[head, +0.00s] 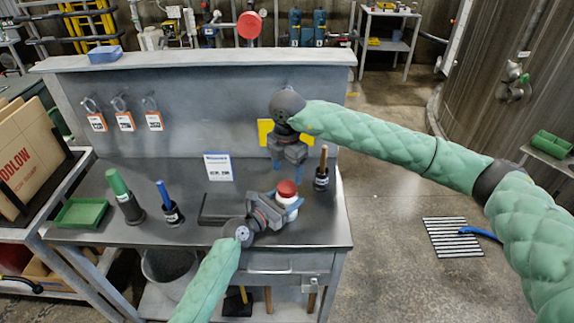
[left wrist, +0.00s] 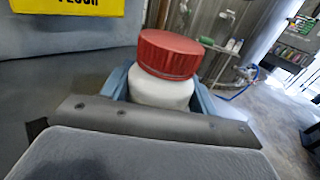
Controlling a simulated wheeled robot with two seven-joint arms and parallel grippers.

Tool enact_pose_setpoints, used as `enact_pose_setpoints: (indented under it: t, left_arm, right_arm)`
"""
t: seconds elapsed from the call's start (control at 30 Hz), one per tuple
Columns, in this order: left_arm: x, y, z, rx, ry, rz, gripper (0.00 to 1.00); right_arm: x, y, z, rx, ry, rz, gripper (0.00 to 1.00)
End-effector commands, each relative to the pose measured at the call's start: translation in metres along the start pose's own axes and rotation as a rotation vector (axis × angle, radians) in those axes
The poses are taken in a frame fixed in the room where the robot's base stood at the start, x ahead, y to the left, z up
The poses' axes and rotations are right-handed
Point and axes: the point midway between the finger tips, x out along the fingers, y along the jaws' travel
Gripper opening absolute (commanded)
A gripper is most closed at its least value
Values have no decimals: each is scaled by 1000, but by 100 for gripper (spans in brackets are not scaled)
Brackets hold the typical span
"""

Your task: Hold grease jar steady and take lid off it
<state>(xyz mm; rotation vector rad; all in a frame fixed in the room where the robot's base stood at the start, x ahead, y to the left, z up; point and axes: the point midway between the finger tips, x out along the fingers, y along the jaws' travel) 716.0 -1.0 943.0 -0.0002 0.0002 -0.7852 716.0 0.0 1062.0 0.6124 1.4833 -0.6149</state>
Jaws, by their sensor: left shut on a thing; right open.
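The grease jar (head: 291,207) is white and stands on the grey bench near its front right. Its red lid (head: 287,189) sits on top; in the left wrist view the lid (left wrist: 168,54) looks slightly tilted on the white jar body (left wrist: 160,90). My left gripper (head: 280,209) is shut around the jar body from the front left, with bluish fingers on both sides of it. My right gripper (head: 289,166) is open, pointing down above and behind the jar, apart from the lid. Its fingertips are small and partly unclear in the head view.
A holder with a wooden-handled tool (head: 322,168) stands right of the jar. A back panel (head: 200,105) rises behind.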

Motion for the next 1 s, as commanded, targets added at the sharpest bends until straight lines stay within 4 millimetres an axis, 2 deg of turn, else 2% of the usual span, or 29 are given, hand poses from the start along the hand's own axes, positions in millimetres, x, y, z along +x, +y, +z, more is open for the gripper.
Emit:
enact_pose_setpoints:
  t: [0.33,0.5,0.73,0.97,1.0]
  left_arm:
    - [0,0,-1,0,1,0,0]
    - [0,0,-1,0,1,0,0]
    - [0,0,-1,0,1,0,0]
    - [0,0,-1,0,1,0,0]
    - [0,0,-1,0,1,0,0]
  right_arm:
    - [48,0,0,1,1,-1,67]
    - [57,0,0,1,0,0,67]
    - [58,0,0,0,0,0,67]
    - [58,0,0,0,0,0,22]
    - [58,0,0,0,0,0,22]
